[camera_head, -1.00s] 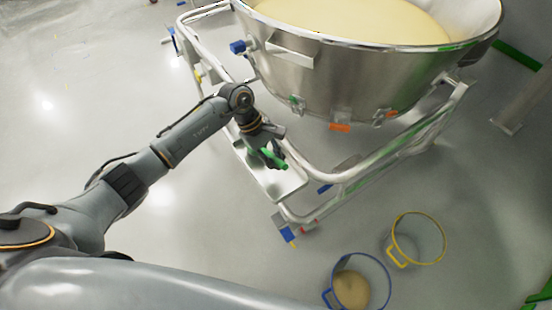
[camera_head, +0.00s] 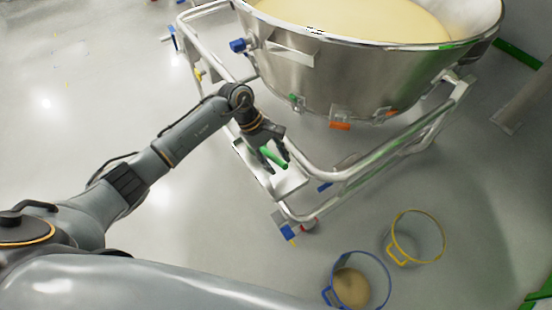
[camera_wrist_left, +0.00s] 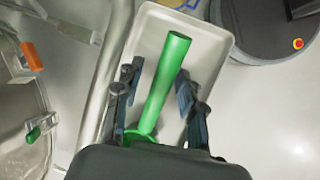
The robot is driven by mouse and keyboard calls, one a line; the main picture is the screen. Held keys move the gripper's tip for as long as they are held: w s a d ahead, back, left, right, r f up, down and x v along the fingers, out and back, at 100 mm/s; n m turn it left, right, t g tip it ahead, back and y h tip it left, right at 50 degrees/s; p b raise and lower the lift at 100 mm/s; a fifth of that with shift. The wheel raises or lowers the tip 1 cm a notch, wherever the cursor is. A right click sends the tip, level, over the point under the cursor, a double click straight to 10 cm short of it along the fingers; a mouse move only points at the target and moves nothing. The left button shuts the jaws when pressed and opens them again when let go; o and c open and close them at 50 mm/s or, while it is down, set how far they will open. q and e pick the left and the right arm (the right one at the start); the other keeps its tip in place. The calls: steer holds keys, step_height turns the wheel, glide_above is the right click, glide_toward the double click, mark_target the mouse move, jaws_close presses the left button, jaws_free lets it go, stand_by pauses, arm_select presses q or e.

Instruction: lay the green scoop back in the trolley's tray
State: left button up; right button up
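The green scoop (camera_head: 273,157) is at the trolley's tray (camera_head: 290,183), a pale shallow tray on the trolley frame. In the left wrist view the scoop's handle (camera_wrist_left: 166,80) points away from me over the tray (camera_wrist_left: 205,38). Its near end is partly hidden behind my gripper's body. My left gripper (camera_wrist_left: 158,92) is open, with one finger on each side of the handle and gaps showing beside it. I cannot tell whether the scoop fully rests on the tray floor. My right gripper is not in view.
A large steel bowl (camera_head: 345,78) of pale powder sits on the trolley's tubular frame (camera_head: 370,172), close beside my left gripper. A blue-rimmed bucket (camera_head: 377,270) with powder and a yellow-rimmed bucket (camera_head: 440,233) stand on the floor. The floor at left is clear.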

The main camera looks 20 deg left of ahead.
arm_select(q)
steer(key=b+v, duration=0.2)
steer(key=v, duration=1)
